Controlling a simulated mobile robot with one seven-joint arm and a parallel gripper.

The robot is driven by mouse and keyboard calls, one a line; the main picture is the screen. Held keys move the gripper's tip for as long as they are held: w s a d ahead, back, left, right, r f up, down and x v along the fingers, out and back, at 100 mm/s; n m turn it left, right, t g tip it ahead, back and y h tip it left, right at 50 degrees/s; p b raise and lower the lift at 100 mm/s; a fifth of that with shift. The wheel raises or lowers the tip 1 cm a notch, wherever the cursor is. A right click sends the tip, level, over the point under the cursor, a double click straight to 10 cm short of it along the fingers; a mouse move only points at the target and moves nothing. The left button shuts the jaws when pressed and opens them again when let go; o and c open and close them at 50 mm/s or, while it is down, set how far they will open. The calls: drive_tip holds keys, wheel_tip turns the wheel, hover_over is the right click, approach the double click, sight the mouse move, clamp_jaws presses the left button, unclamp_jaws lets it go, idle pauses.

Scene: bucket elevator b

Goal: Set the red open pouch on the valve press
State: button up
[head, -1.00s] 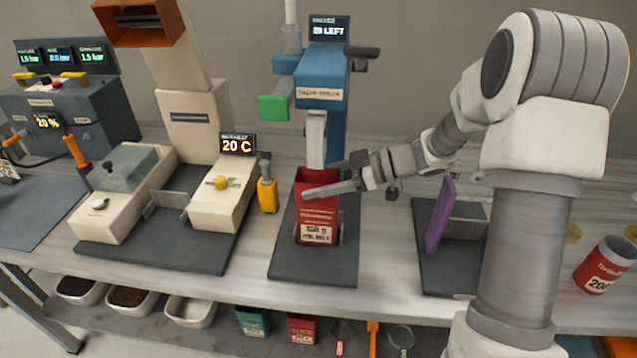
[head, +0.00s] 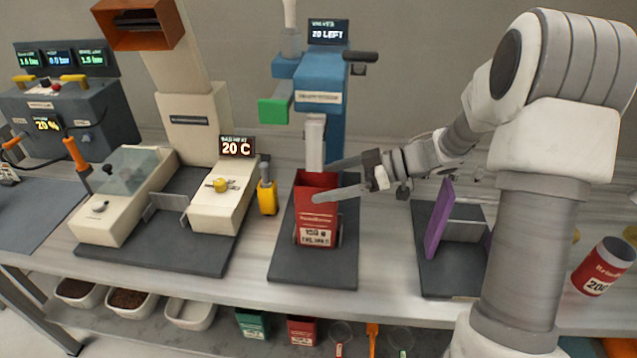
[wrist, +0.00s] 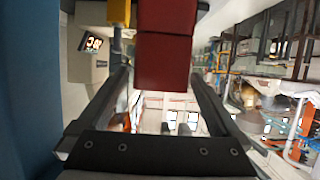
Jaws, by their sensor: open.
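The red open pouch (head: 317,228) stands upright on the dark base of the valve press (head: 318,97), under its pale nozzle. Its mouth is open at the top and a white label shows low on its front. My gripper (head: 322,182) is open at the pouch's upper right, one finger crossing in front of it and the other behind its top edge. In the wrist view the pouch (wrist: 165,50) shows as a red block between and beyond the spread fingers (wrist: 160,78). Whether a finger touches it cannot be told.
A cream sealing machine (head: 222,200) with a 20 C display and a yellow-handled tool (head: 267,190) stand left. A purple plate on a dark stand (head: 438,220) is to the right, beneath my arm. A red can (head: 603,267) lies tilted far right. Bins (head: 130,300) line the lower shelf.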

drive_tip(key=w+d+r+m+t+h, duration=0.2)
drive_tip(key=w+d+r+t+h, duration=0.15)
drive_tip(key=r, duration=0.25)
drive_tip(key=w+d+r+m+t+h, duration=0.1)
drive_tip(key=w+d+r+t+h, duration=0.15)
drive_tip(key=r+t, duration=0.3)
drive_tip(key=s+d+r+m+t+h, duration=0.2)
drive_tip(key=s+d+r+m+h, duration=0.1)
drive_tip(key=d+r+m+h, duration=0.4)
drive_tip(key=s+a+f+m+g+p, duration=0.2)
drive_tip(key=s+m+g, duration=0.1)
drive_tip(key=s, duration=1.1)
drive_tip(key=s+a+f+m+g+p, duration=0.2)
drive_tip(key=s+g, duration=0.3)
drive_tip(key=s, duration=0.9)
drive_tip(key=shift+a+f+m, duration=0.15)
drive_tip(key=shift+a+m, duration=0.25)
drive_tip(key=shift+a, duration=0.2)
